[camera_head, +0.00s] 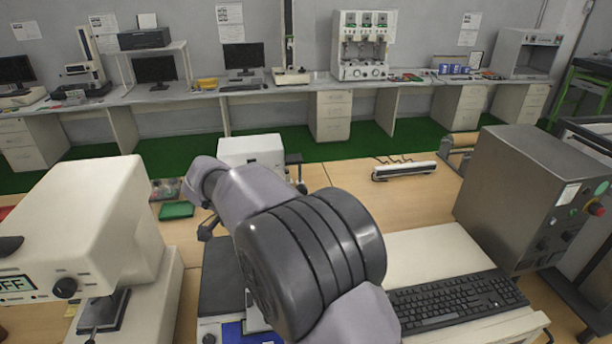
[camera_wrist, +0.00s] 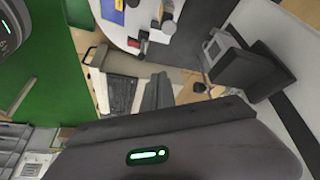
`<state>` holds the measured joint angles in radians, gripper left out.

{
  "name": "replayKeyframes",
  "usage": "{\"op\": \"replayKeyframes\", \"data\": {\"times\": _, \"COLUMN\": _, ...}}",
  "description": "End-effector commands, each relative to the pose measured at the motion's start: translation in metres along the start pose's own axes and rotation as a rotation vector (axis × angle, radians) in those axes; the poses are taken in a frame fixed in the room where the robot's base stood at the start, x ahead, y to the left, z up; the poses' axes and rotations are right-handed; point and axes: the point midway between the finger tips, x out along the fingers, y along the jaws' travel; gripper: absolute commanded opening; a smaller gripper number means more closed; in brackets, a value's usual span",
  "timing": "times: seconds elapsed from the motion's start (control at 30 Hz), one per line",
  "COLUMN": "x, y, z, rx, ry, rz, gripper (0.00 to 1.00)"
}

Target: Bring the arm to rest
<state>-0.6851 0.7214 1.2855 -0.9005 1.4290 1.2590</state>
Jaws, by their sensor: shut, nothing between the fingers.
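My arm (camera_head: 270,235) reaches from the bottom of the head view up and to the left, over the wooden bench. Its dark ribbed joint fills the middle of the picture. The far end of the arm is small there, and the fingers cannot be made out. In the wrist view the grey gripper housing with a green light fills the bottom. My gripper (camera_wrist: 158,90) shows above it as dark, narrow fingers held together, with nothing between them. The fingers point toward a bench area with a keyboard (camera_wrist: 121,95).
A white machine (camera_head: 85,225) with an OFF display stands left of my arm. A grey metal cabinet (camera_head: 535,195) stands at right, and a black keyboard (camera_head: 455,300) lies near my arm. A green tray (camera_head: 176,210) and a power strip (camera_head: 404,169) lie on the wooden bench.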

Motion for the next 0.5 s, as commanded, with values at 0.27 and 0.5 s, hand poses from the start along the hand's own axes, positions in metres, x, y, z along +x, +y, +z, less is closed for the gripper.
{"op": "replayKeyframes", "data": {"times": 0.27, "x": 0.001, "y": 0.165, "z": -0.048, "rx": -0.137, "ry": -0.207, "rz": -0.185, "gripper": 0.00}}
{"op": "replayKeyframes", "data": {"times": 0.5, "x": 0.036, "y": 0.315, "z": 0.018, "rx": -0.242, "ry": -0.166, "rz": -0.486, "gripper": 0.00}}
